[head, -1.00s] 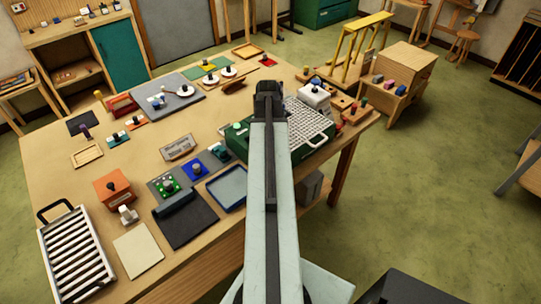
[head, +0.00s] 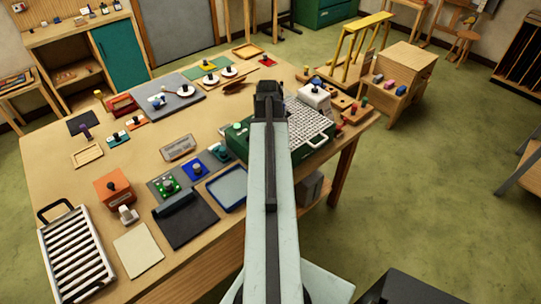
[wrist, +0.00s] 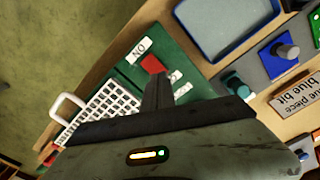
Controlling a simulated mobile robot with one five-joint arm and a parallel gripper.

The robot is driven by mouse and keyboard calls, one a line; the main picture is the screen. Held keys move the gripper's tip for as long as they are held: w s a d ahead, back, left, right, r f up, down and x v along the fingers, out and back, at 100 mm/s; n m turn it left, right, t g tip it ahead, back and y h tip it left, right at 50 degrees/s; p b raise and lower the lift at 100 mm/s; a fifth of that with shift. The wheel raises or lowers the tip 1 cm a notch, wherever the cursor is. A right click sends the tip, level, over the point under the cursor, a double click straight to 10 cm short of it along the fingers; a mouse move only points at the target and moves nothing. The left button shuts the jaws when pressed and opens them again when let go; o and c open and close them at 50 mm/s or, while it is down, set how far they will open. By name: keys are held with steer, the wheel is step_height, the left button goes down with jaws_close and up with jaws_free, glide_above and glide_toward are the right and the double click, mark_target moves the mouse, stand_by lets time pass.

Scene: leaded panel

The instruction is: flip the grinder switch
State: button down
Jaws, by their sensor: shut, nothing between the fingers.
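The grinder (head: 237,143) is a green box with a white grid top (head: 308,120) at the table's right edge, partly hidden by my arm in the head view. In the wrist view its green panel (wrist: 193,72) carries a red switch (wrist: 151,64) beside a white "ON" label (wrist: 138,50). Other white labels on the panel are partly covered by my fingers. My gripper (wrist: 154,80) is shut and empty. Its tips overlap the lower edge of the red switch in the picture; I cannot tell whether they touch it.
A blue-rimmed tray (head: 228,187) and several small knobbed blocks, one of them blue (head: 194,170), lie left of the grinder. A white block (head: 314,96) stands at its far end. Open floor (head: 440,200) lies right of the table.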

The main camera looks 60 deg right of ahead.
steer(key=shift+f+b, duration=0.9)
stand_by(0.4)
step_height(320, 180, up, 7)
steer(key=p, duration=0.7)
stand_by(0.4)
